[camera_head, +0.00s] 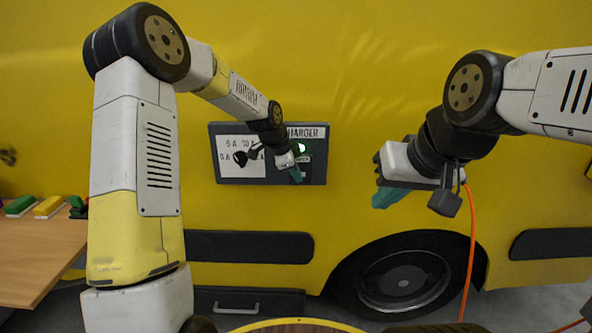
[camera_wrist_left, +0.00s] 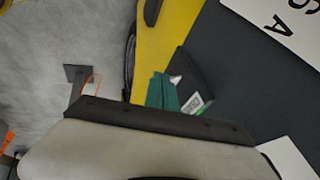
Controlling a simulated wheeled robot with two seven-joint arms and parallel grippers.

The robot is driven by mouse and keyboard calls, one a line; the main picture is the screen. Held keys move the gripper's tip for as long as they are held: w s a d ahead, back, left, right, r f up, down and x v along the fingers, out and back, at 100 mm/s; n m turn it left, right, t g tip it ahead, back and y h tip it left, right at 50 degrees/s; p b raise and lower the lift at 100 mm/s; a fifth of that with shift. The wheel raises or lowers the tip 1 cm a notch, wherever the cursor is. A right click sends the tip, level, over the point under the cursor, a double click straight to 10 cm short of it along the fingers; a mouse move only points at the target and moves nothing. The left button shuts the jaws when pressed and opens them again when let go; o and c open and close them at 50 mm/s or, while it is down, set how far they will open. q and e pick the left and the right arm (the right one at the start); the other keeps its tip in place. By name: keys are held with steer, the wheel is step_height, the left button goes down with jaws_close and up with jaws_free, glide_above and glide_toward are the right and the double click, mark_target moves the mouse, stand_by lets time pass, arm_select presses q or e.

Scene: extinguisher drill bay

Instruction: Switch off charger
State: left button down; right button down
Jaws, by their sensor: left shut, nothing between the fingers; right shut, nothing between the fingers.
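The charger panel (camera_head: 317,174) is a dark box on the yellow vehicle's side, with a "CHARGER" label (camera_head: 308,132), partly covered by my left arm. A green lamp (camera_head: 302,148) is lit at its right. A white dial plate (camera_head: 232,142) with ampere marks and a dark knob (camera_head: 241,158) is at its left. My left gripper (camera_head: 296,175) is shut and empty at the panel's lower right. In the left wrist view, its teal fingers (camera_wrist_left: 163,92) are beside a small pale tip (camera_wrist_left: 176,79) and a green-and-white label (camera_wrist_left: 194,103); contact is unclear. My right gripper (camera_head: 388,197) is shut and empty, right of the panel.
The yellow vehicle (camera_head: 370,60) fills the background, with a wheel (camera_head: 402,280) below my right gripper. An orange cable (camera_head: 471,240) hangs beside that gripper. A wooden table (camera_head: 40,250) with several coloured blocks is at the left.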

arm_select(q)
steer(key=shift+w+f, duration=0.1)
steer(key=shift+w, duration=0.1)
steer(key=shift+w+f, duration=0.2)
steer(key=shift+f, duration=0.05)
steer(key=shift+r, duration=0.85)
